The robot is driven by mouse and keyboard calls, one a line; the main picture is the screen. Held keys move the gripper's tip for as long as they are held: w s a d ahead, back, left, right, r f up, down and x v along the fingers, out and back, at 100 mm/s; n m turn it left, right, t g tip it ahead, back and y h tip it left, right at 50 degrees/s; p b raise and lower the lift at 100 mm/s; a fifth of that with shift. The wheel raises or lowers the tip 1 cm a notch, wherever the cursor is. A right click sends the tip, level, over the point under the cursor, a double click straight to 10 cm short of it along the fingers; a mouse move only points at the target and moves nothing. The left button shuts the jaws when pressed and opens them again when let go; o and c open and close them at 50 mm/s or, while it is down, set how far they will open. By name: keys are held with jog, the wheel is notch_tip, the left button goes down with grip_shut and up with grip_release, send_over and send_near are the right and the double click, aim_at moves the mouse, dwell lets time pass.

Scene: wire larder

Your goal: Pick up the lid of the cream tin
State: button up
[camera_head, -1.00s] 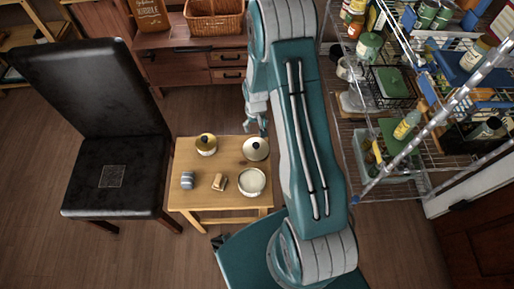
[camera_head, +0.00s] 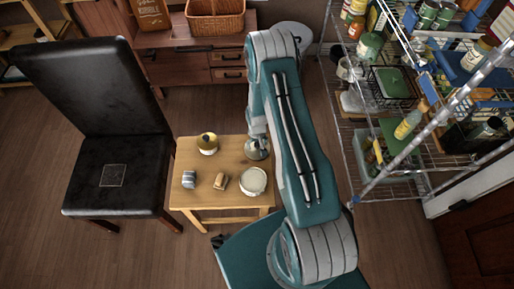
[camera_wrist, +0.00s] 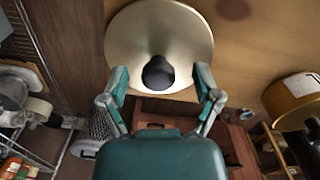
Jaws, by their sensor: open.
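The lid (camera_head: 251,154) is a pale round disc with a black knob, lying at the table's back right corner. In the wrist view the lid (camera_wrist: 150,25) fills the top middle, its dark knob (camera_wrist: 158,73) pointing toward me. My gripper (camera_head: 260,143) is over the lid, partly covering it in the head view. In the wrist view my gripper (camera_wrist: 160,88) is open, one finger on each side of the knob with gaps on both sides. The cream tin (camera_head: 253,181), round and pale, stands uncovered in front of the lid.
A yellow tin with a dark knob (camera_head: 207,143) stands left of the lid. A striped jar (camera_head: 189,179) and a small tan block (camera_head: 220,181) sit toward the front of the wooden table (camera_head: 236,149). A black chair (camera_head: 115,175) is left; a wire rack (camera_head: 345,125) is right.

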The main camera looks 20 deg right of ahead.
jog(key=shift+f, duration=0.45)
jog(key=shift+d, duration=0.1)
jog(key=shift+c, duration=0.3)
grip_shut()
jog(key=shift+r, duration=0.1)
